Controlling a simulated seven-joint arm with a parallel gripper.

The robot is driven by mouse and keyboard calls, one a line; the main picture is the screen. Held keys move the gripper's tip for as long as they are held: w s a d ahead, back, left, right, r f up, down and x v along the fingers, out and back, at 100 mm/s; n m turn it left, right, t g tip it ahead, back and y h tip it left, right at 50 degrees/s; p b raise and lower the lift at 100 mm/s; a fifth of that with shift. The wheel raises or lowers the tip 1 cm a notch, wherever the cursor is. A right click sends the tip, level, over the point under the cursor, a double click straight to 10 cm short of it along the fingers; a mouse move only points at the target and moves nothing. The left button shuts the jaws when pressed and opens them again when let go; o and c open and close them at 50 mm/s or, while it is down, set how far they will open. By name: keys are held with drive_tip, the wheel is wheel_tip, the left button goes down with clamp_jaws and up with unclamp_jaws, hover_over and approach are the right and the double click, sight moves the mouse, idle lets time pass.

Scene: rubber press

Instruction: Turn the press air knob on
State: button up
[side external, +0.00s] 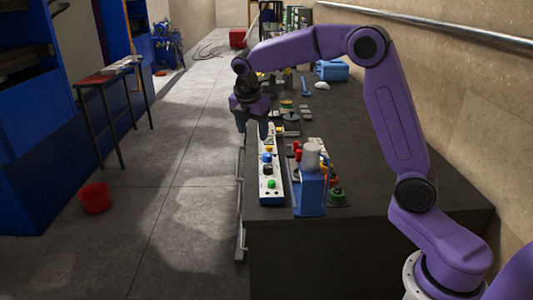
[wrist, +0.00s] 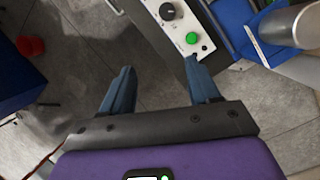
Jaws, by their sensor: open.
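A white control panel (side external: 263,187) lies along the left edge of the dark table, with yellow, blue, black and green controls. In the wrist view the panel (wrist: 182,28) shows a black knob (wrist: 168,11) and a green button (wrist: 192,38) at the top. The black knob (side external: 268,170) also shows in the side view, just behind the green button (side external: 271,184). I cannot read which control is the air knob or its setting. My gripper (wrist: 160,68) is open, fingers apart, with nothing between them. In the side view my gripper (side external: 252,131) hangs over the panel's far end.
A blue box-like unit with a grey cylinder (side external: 311,156) stands right of the panel, near red parts (side external: 297,149). Several small items lie farther back on the table. A rail (side external: 240,190) runs along its left side. A red bucket (side external: 95,198) stands on the floor.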

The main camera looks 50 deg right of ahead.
drive_tip(key=n+h, duration=0.1)
drive_tip(key=n, duration=0.1)
approach(267, 154)
drive_tip(key=x, duration=0.8)
drive_tip(key=shift+f, duration=0.35)
drive_tip(key=shift+c, duration=0.2)
drive_tip(key=shift+m, duration=0.3)
drive_tip(key=c, duration=1)
